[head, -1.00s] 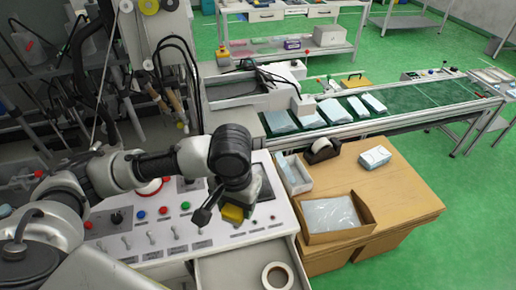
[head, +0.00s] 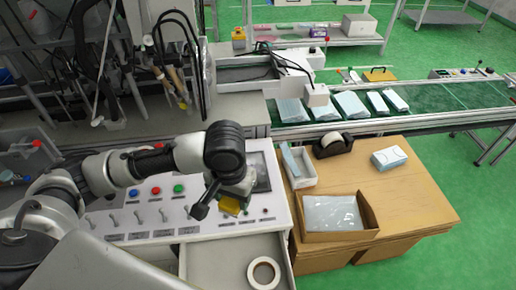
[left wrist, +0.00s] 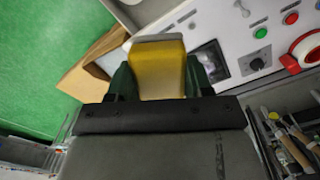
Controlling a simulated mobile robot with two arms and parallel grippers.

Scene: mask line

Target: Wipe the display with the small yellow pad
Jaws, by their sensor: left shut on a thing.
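The small yellow pad (head: 230,206) is in my left gripper (head: 233,195), over the right part of the white control panel (head: 158,233). The dark display (head: 263,170) is set into that panel, just behind and right of the gripper, which hides part of it. In the left wrist view the pad (left wrist: 158,75) sits between the two dark green fingers of my left gripper (left wrist: 158,84), which is shut on it. The display (left wrist: 212,60) shows beyond the pad, partly behind the right finger. The pad looks apart from the display. My right gripper is not in view.
Switches and coloured buttons (head: 179,188) line the panel left of the gripper. An open drawer (head: 225,262) below holds a tape roll (head: 263,272). A wooden table (head: 420,195) with a box of masks (head: 334,214) stands to the right. A green conveyor (head: 440,100) runs behind.

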